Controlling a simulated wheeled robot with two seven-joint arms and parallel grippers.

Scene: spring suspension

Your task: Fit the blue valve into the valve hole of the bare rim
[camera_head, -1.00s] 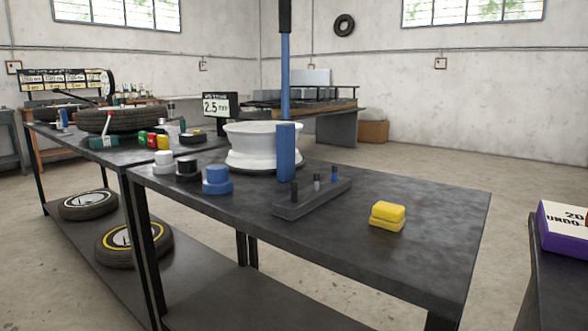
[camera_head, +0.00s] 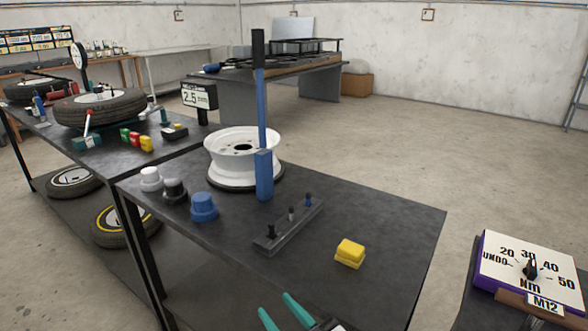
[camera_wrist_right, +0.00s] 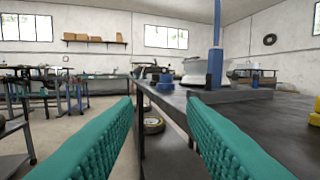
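The blue valve (camera_head: 308,201) stands upright at the far right end of a dark rack (camera_head: 283,232) on the near bench. A grey valve (camera_head: 291,213) and a black valve (camera_head: 270,231) stand in the same rack. The bare white rim (camera_head: 222,168) lies flat on a dark round base behind the rack. Its valve hole is too small to make out. My right gripper (camera_head: 283,314) has green fingers and is open and empty at the bottom edge, in front of the rack. Its fingers are wide apart in the right wrist view (camera_wrist_right: 160,135). My left gripper is not in view.
A blue post (camera_head: 264,175) with a tall rod stands beside the rim, partly covering it. White, black and blue caps (camera_head: 203,207) stand left of the rack. A yellow block (camera_head: 350,252) sits to the right. A torque dial box (camera_head: 530,268) is at far right.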

